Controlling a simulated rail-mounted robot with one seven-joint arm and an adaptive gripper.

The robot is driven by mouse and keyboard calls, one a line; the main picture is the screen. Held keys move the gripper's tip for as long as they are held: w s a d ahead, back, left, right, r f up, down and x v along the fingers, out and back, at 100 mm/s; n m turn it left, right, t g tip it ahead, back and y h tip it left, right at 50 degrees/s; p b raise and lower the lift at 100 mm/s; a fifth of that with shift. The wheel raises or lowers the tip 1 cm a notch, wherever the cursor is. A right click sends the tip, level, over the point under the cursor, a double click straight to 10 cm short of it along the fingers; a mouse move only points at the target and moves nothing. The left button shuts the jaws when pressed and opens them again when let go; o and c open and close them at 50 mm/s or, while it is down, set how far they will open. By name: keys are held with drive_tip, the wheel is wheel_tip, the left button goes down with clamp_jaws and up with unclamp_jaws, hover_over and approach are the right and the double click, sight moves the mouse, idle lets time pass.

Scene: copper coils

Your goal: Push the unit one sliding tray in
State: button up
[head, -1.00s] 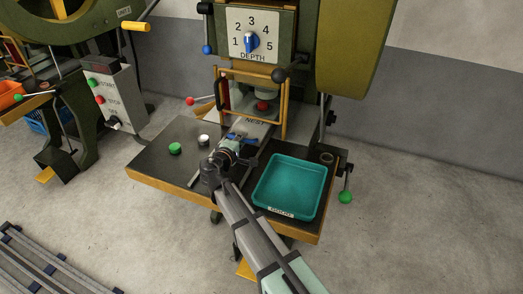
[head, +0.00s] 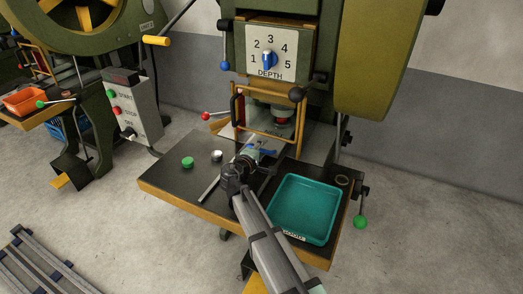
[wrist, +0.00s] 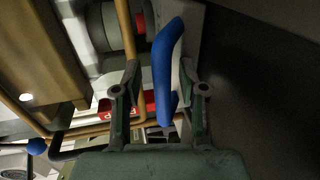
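The sliding tray (head: 268,145) is a pale metal slide at the front of the near press, below the yellow guard frame. Its blue handle (head: 262,153) shows just ahead of my gripper (head: 246,163), which is over the black table and partly hides the tray's front. In the wrist view the blue handle (wrist: 167,65) stands between the two fingers of my gripper (wrist: 160,98), closer to the right finger. The fingers are apart. I cannot tell whether either one touches the handle.
A teal bin (head: 303,210) sits on the table (head: 180,190) to the right of my arm. A green button (head: 187,162) and a pale button (head: 216,156) are at left. The yellow guard frame (head: 270,130) stands close ahead. A green-knobbed lever (head: 360,222) hangs at the right.

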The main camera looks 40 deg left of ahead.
drive_tip(key=shift+s, duration=0.1)
drive_tip(key=v, duration=1.2)
drive_tip(key=shift+d, duration=0.1)
